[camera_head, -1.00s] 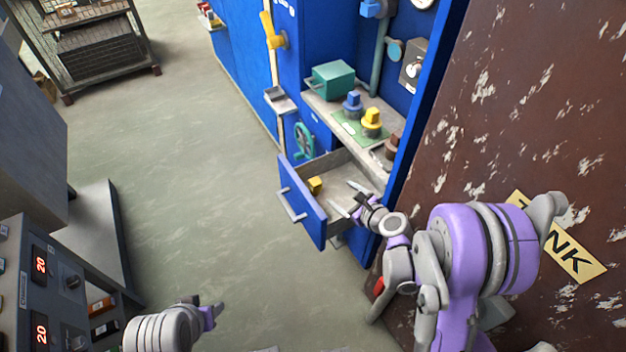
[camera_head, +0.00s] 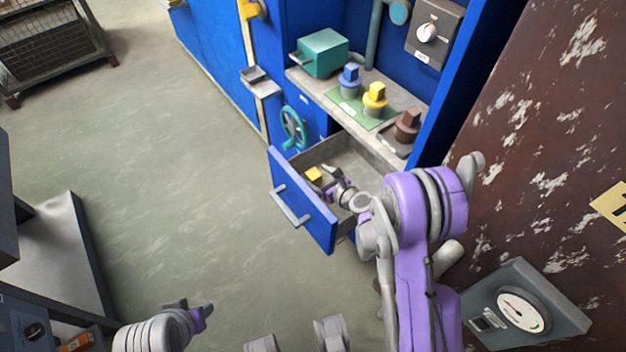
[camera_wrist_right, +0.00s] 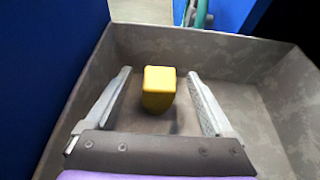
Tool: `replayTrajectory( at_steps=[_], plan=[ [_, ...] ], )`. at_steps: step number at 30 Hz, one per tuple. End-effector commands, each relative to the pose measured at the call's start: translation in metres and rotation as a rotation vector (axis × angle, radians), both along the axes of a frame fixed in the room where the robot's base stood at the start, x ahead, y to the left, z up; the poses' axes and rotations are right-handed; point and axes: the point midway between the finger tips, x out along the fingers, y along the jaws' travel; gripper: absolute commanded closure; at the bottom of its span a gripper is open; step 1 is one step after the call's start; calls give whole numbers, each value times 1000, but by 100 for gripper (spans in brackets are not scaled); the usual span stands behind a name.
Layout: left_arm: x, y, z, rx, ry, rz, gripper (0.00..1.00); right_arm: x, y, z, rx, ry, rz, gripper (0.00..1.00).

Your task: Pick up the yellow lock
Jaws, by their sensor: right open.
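The yellow lock, a small yellow block (camera_head: 313,174), sits inside the open blue drawer (camera_head: 300,205). In the right wrist view the yellow block (camera_wrist_right: 158,88) stands on the drawer floor between and slightly beyond my finger tips, with a gap on each side. My right gripper (camera_head: 326,178) is open and empty, reaching down into the drawer beside the block; it also shows in the right wrist view (camera_wrist_right: 160,100). My left gripper (camera_head: 197,312) is low at the left over the floor, away from the drawer, and its jaws are unclear.
Drawer walls (camera_wrist_right: 80,95) surround the block. A shelf above the drawer holds a teal box (camera_head: 323,53), a blue knob (camera_head: 349,78), a yellow knob (camera_head: 374,98) and a brown knob (camera_head: 407,125). A rusty brown wall (camera_head: 535,150) stands right.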

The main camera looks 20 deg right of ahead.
Motion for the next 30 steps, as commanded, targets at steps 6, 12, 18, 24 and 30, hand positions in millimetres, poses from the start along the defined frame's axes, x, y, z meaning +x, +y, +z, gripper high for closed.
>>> replayTrajectory(
  at_steps=[6,12,18,24,30],
  plan=[
    [0,0,-3,0,1,0,50,15,6,-7,-1,1,1,12],
    [1,0,-8,0,3,0,50,42,15,-18,-1,1,1,12],
    [1,0,-9,0,3,0,50,52,19,-22,-1,0,0,12],
    [1,0,-9,0,3,0,50,51,19,-21,-1,0,0,29],
    [1,0,-9,0,3,0,50,51,18,-21,-1,0,0,65]
  ],
)
